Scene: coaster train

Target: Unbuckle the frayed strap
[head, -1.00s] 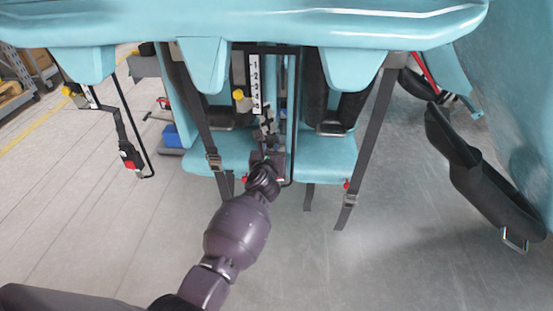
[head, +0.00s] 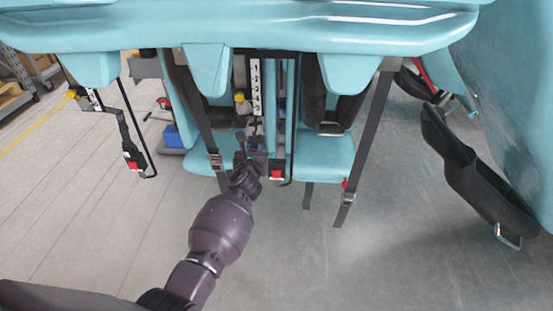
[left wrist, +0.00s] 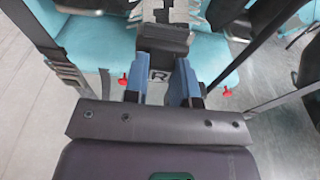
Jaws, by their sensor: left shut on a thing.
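In the head view my left gripper (head: 251,156) is in the middle, below the pale-blue car. In the left wrist view its blue fingers (left wrist: 167,64) are shut on a dark block-like strap end (left wrist: 163,38). Grey webbing (head: 256,131) rises from this end toward a yellow knob (head: 240,98). A black buckle with a red button (head: 277,174) hangs on a black rod just right of the gripper, and the held end appears apart from it. My right gripper is not in view.
A second strap with a red-button buckle (head: 134,162) hangs at the left. Dark straps with metal adjusters (head: 215,161) hang on both sides of the pale-blue seats (head: 325,150). A black restraint (head: 475,180) sits at the right. The floor in front is clear.

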